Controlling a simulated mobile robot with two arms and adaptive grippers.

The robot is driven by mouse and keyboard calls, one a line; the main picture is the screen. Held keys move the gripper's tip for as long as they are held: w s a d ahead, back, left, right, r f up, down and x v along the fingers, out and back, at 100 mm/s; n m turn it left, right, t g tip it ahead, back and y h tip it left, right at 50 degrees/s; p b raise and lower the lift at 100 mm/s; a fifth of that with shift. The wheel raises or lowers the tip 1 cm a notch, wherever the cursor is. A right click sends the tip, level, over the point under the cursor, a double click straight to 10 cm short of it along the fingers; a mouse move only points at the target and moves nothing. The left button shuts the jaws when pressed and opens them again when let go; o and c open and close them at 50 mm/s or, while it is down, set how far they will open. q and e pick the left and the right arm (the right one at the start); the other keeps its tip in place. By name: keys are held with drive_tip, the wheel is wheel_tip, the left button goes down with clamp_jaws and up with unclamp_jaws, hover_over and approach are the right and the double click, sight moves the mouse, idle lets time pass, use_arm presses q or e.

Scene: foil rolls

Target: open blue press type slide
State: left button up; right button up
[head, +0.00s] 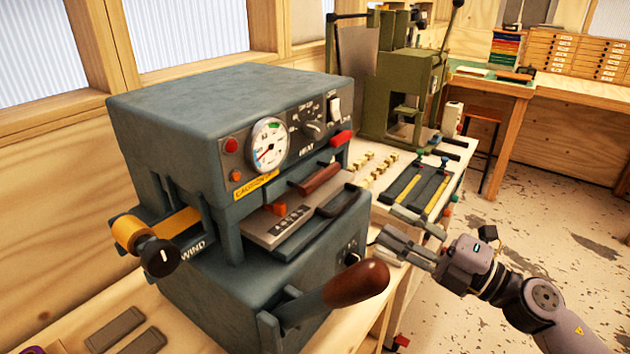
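The blue press (225,110) is a blue-grey machine with a dial and knobs, at the left and middle of the head view. Its type slide (268,228) is a flat grey plate with a row of small type, sticking out of the front below the yellow caution label. A dark curved handle (340,204) is at the slide's right end. My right gripper (384,243) is to the right of the press, apart from the slide and its handle. Its fingers point left, look slightly open and hold nothing visible. My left gripper is not in view.
A long lever with a brown grip (356,284) juts from the press's lower front, close to my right gripper. A green press (402,95) stands behind, with small brass pieces (372,168) and dark strips on the bench before it. Floor at the right is clear.

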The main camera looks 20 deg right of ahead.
sight(324, 182)
drive_tip(key=p+x, duration=0.6)
drive_tip(key=x, duration=0.9)
drive_tip(key=shift+w+a+r+p, duration=0.15)
drive_tip(key=shift+w+r+p, duration=0.05)
drive_tip(key=shift+w+p, duration=0.15)
drive_tip(key=shift+w+a, duration=0.4)
drive_tip(key=shift+w, duration=0.05)
drive_tip(key=shift+c, duration=0.3)
clamp_jaws()
